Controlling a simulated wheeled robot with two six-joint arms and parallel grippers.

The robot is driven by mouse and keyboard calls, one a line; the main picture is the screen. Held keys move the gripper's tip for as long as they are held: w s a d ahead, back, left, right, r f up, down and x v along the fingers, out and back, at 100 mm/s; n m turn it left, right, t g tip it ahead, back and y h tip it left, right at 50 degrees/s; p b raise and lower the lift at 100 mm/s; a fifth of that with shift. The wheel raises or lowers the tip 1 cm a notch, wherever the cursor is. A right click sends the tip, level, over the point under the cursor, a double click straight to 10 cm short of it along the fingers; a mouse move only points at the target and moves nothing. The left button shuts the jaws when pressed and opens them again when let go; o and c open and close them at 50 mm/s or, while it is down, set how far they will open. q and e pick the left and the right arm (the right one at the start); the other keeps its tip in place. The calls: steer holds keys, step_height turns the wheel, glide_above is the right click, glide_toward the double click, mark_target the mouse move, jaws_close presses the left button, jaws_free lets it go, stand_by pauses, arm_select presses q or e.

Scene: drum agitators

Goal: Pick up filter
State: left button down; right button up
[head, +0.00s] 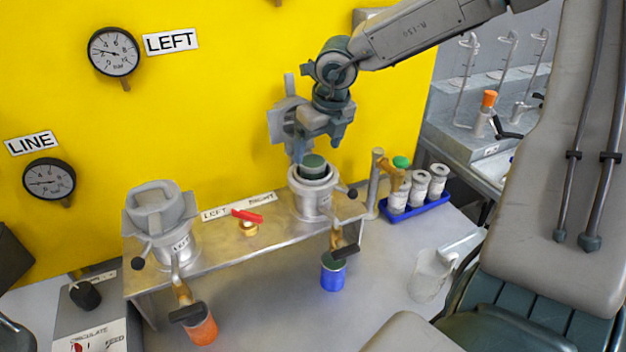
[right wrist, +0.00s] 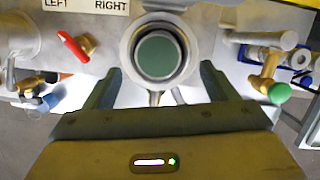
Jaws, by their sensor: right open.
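A dark green round-topped cylinder (head: 314,163), which looks like the filter, sits in the open mouth of the right metal housing (head: 312,197). In the right wrist view its green top (right wrist: 158,55) shows inside the housing's pale ring (right wrist: 132,38). My right gripper (head: 311,149) is just above this housing, pointing down. In the right wrist view its two fingers (right wrist: 157,88) are apart, one on each side near the ring, with nothing between them that I can see held. My left gripper is not in view.
The left housing (head: 160,210) has a grey handled lid on it. A red-handled valve (head: 247,221) stands between the housings. A blue tray (head: 418,207) of several white cylinders is at right. An orange cup (head: 202,326) and a blue cup (head: 333,274) stand below the spouts.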

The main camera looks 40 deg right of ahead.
mark_target(313, 161)
steer(key=shift+f+p, duration=0.3)
steer(key=shift+f, duration=0.05)
steer(key=shift+w+f+p, duration=0.2)
steer(key=shift+f+p, duration=0.1)
steer(key=shift+f, duration=0.05)
steer(key=shift+x, duration=1)
steer(key=shift+w+f+p, duration=0.25)
steer(key=shift+f+p, duration=0.05)
steer(key=shift+f, duration=0.15)
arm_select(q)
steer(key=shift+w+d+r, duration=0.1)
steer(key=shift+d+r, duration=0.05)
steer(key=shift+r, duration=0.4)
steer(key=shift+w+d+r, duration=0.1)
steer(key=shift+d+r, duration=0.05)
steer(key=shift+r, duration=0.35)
arm_select(e)
steer(key=shift+s+a, duration=0.1)
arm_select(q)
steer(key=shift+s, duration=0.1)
arm_select(e)
steer(key=shift+c, duration=0.5)
steer(key=c, duration=1.3)
steer(key=shift+o, duration=0.2)
steer(key=shift+r, duration=0.1)
